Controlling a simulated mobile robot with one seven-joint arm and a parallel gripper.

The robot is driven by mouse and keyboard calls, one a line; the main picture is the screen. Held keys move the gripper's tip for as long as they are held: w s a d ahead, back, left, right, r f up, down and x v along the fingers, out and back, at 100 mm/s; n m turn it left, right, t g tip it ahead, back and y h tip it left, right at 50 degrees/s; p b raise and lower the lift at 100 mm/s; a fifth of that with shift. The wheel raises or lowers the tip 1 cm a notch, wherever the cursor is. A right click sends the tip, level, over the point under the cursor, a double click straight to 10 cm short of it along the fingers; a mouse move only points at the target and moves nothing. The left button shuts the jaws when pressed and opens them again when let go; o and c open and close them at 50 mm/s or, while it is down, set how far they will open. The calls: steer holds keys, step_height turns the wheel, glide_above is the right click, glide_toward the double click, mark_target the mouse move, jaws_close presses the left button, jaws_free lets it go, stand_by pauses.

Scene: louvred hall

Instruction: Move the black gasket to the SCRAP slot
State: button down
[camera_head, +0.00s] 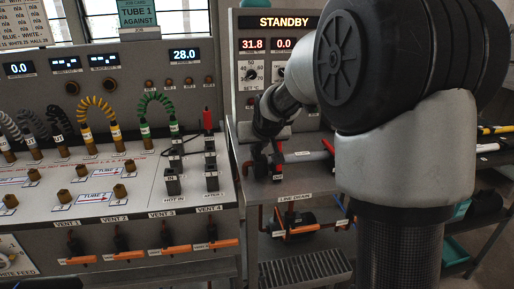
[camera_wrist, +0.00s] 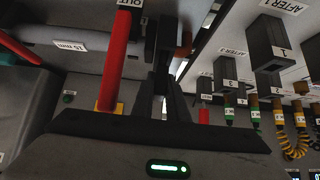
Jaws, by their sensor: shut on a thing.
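My gripper (camera_wrist: 162,82) is at the grey bench below the STANDBY console, its dark fingers close together. In the head view my gripper (camera_head: 266,160) is small and partly lost against dark fittings. It is shut on a dark piece between the fingertips, too dark to identify. I cannot make out the black gasket as a separate thing, nor a slot marked SCRAP, in either view.
A red handle (camera_wrist: 117,60) labelled OUT stands close left of my fingers in the wrist view. Black blocks (camera_wrist: 268,45) with tags are at the right. In the head view are orange vent levers (camera_head: 160,250), a LINE DRAIN grate (camera_head: 303,270) and coiled hoses (camera_head: 97,110).

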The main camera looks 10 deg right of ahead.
step_height(320, 180, up, 10)
steer(key=p, duration=0.6)
steer(key=shift+f, duration=0.15)
steer(key=shift+f, duration=0.1)
